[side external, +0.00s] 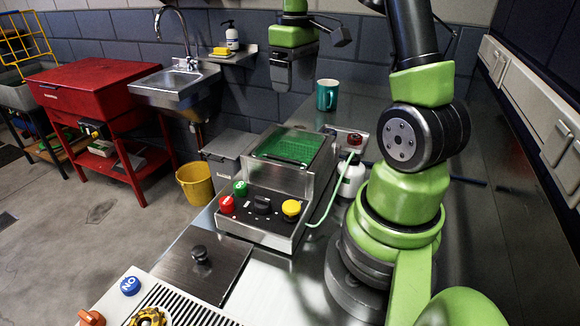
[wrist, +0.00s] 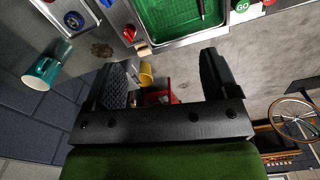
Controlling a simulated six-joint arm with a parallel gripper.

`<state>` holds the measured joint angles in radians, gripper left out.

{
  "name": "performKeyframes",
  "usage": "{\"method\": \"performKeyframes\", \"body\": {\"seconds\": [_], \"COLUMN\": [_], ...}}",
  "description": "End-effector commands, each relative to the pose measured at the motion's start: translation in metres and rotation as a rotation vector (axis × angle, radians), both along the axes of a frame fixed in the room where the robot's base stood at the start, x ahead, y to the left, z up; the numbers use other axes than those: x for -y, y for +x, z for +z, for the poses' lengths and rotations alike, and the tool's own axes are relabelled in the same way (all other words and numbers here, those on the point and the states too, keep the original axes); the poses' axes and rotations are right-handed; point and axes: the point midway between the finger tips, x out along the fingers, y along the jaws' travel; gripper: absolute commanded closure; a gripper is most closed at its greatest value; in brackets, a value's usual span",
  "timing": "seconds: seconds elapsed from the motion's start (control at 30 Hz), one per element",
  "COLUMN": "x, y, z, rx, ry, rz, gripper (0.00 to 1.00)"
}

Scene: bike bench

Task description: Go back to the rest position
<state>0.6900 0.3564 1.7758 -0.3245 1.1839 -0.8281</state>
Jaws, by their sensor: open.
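My gripper (side external: 291,85) hangs in the air at the top middle of the side external view, fingers downward, near the blue tiled wall. It is above and left of the teal mug (side external: 327,95) on the bench, and apart from it. In the wrist view the two black fingers of my gripper (wrist: 165,78) stand wide apart with nothing held between them. The mug also shows at the left of the wrist view (wrist: 42,72), outside the fingers.
A metal machine (side external: 262,222) with a green-topped bay (side external: 292,146) and several coloured knobs stands on the bench. A white bottle (side external: 350,176) stands beside it. A metal sink (side external: 175,86), red cabinet (side external: 92,82) and yellow bucket (side external: 195,184) are to the left.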

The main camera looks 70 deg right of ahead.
Motion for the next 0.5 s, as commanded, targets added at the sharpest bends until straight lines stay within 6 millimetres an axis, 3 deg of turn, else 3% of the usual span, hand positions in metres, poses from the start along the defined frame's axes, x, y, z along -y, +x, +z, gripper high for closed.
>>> {"method": "performKeyframes", "body": {"seconds": [0.2, 0.5], "x": [0.0, 0.0], "y": [0.0, 0.0], "z": [0.023, 0.026], "rx": [0.001, -0.001], "ry": [0.0, 0.0], "rz": [0.0, 0.0], "gripper": [0.2, 0.2]}}
